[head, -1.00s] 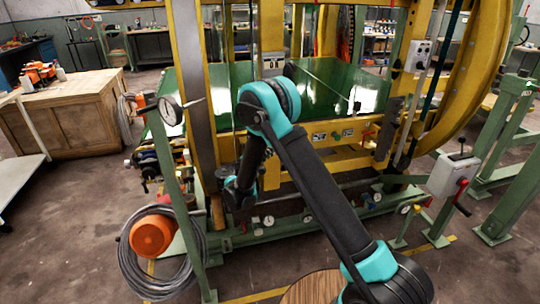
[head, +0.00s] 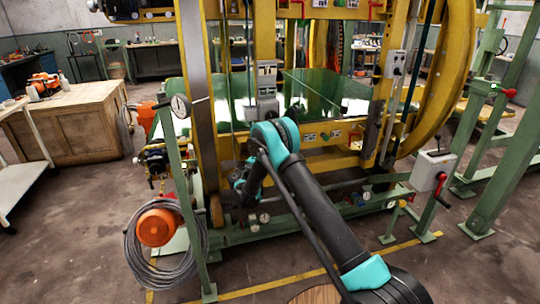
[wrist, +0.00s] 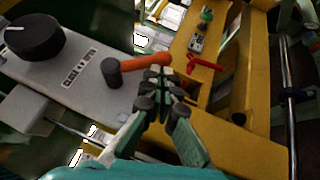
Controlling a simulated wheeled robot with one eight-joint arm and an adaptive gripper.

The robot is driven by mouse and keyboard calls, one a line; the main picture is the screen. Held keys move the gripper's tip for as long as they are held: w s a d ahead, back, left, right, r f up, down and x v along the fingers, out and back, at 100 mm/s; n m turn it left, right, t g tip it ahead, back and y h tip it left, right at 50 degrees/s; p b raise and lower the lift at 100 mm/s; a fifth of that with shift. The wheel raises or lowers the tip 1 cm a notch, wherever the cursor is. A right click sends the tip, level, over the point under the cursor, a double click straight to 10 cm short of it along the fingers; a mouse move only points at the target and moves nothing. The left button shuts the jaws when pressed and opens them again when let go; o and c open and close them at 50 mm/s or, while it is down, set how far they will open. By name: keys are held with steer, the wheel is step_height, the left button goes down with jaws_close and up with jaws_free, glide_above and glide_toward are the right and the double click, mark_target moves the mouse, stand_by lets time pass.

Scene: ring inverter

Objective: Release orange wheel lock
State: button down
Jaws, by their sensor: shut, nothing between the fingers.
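An orange lever (wrist: 145,62) reaches right from a dark round pivot (wrist: 110,72) on a grey plate in the wrist view. I take it for the wheel lock, though no wheel shows beside it there. My gripper (wrist: 162,82) is shut and empty, with its dark fingertips at the lever's right end. They overlap the lever's end in the picture; I cannot tell whether they touch it. In the head view my arm's lower end is by the yellow frame, and the gripper's fingers cannot be made out.
A black knob (wrist: 35,37) is left of the lever and a red valve handle (wrist: 205,64) is to its right. A yellow beam (wrist: 232,145) runs at the right. In the head view a green post with a gauge (head: 181,106) and a hose coil (head: 135,256) stand left.

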steer(key=shift+w+d+r, duration=0.15)
steer(key=shift+w+d, duration=0.05)
steer(key=shift+d, duration=0.3)
steer(key=shift+w+d+r, duration=0.1)
steer(key=shift+w+d, duration=0.05)
steer(key=shift+d, duration=0.3)
steer(key=shift+w+d+r, duration=0.1)
steer(key=shift+d, duration=0.1)
stand_by(0.3)
